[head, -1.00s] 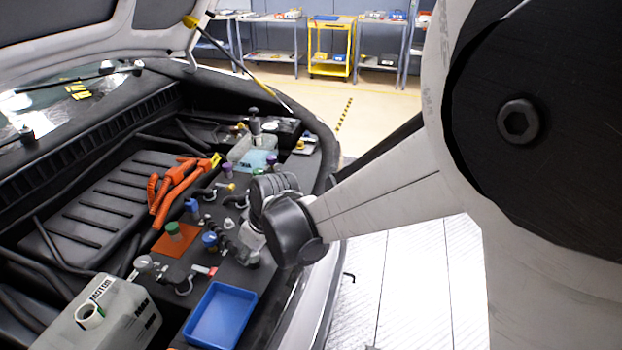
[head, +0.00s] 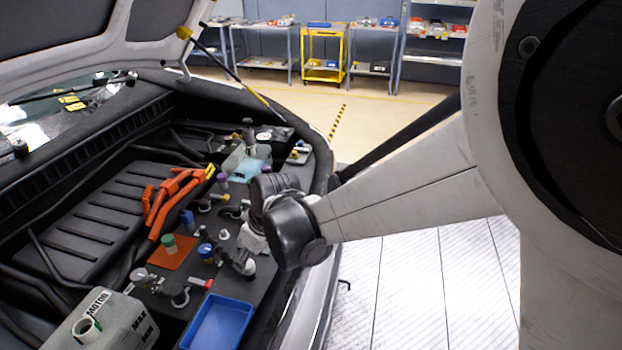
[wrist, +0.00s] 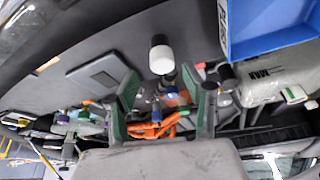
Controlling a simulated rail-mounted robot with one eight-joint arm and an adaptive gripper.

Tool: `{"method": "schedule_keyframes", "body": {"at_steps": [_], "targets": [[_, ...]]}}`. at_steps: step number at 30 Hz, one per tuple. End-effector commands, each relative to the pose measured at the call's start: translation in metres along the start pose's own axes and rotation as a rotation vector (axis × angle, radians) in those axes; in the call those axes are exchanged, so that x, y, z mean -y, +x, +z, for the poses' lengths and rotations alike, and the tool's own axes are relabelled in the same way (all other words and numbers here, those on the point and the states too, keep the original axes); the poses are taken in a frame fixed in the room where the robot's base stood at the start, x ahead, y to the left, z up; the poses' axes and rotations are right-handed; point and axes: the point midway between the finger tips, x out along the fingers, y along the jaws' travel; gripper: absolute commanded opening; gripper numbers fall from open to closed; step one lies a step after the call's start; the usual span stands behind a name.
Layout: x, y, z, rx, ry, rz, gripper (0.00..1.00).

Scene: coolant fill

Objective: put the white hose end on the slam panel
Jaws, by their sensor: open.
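A white, cylinder-shaped hose end (wrist: 161,60) with a black top shows beyond the fingertips in the wrist view. It looks like the white piece (head: 249,267) on a dark fitting in the head view, just below my wrist. The slam panel appears to be the dark front surface (head: 228,284) along the bay edge; it also shows in the wrist view (wrist: 130,45). My gripper (wrist: 165,92) is open, with its two green-lined fingers apart and nothing seen held. In the head view my gripper (head: 250,240) is mostly hidden behind my wrist.
A blue tray (head: 218,318) and a grey-white motor reservoir (head: 118,325) stand at the near end. Capped fittings, an orange mat (head: 172,255) and orange cables (head: 170,195) crowd the bay around my gripper. The raised hood (head: 110,75) is overhead. The floor at right is clear.

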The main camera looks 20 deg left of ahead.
Motion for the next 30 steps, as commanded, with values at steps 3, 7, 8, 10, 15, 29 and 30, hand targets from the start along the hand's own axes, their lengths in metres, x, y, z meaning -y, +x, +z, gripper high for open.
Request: {"method": "schedule_keyframes", "body": {"at_steps": [3, 7, 8, 10, 15, 29, 30], "targets": [[0.006, -0.025, -0.001, 0.000, -0.006, -0.003, 0.45], [0.008, -0.036, -0.001, 0.000, -0.010, -0.004, 0.45], [0.008, -0.037, -0.001, 0.000, -0.011, -0.004, 0.45], [0.009, -0.038, 0.000, 0.000, -0.011, -0.004, 0.45], [0.009, -0.037, 0.000, 0.000, -0.011, -0.004, 0.45], [-0.049, -0.137, 0.071, -0.009, 0.399, 0.038, 0.45], [-0.055, -0.149, 0.081, -0.015, 0.429, 0.058, 0.45]]}}
